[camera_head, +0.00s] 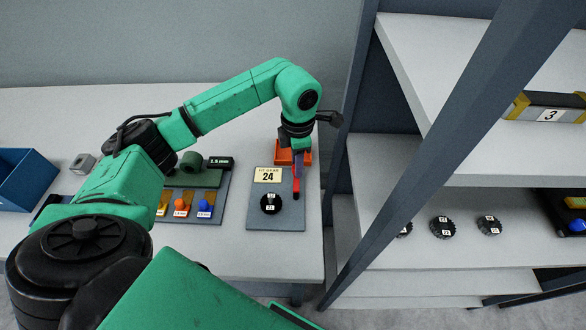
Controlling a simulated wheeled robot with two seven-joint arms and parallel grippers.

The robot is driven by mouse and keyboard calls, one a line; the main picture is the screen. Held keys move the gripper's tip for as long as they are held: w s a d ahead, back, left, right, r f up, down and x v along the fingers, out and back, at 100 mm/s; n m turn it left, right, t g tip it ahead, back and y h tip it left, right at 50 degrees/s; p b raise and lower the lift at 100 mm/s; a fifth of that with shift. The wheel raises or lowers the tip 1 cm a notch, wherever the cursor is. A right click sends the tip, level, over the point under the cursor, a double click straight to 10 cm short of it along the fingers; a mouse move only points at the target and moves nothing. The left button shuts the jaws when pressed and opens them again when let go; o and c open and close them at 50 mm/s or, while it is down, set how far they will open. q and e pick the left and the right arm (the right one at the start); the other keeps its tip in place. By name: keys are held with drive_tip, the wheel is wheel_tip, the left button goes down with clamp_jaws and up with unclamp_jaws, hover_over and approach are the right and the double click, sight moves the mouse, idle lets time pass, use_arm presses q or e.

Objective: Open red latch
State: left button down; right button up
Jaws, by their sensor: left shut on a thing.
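A red latch (296,187) stands on a grey panel (257,218) on the white table. The panel bears a label reading 24 and a black round knob (271,203) below it. My left gripper (297,160) reaches down from above at the panel's right side and is shut on the upper part of the latch. Its fingertips are small and partly hidden by the wrist. My right gripper is not in view.
A blue bin (28,178) stands far left. A shelf rack (430,160) with a slanting post stands close on the right.

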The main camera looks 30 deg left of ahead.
use_arm(q)
drive_tip(key=c, duration=0.6)
unclamp_jaws()
wheel_tip(320, 180, up, 8)
drive_tip(key=shift+w+f+b, duration=0.1)
drive_tip(key=shift+f+b, duration=0.15)
drive_tip(key=shift+b, duration=0.65)
wheel_tip(320, 180, up, 7)
drive_tip(key=shift+r+p, duration=0.1)
drive_tip(key=shift+p, duration=0.45)
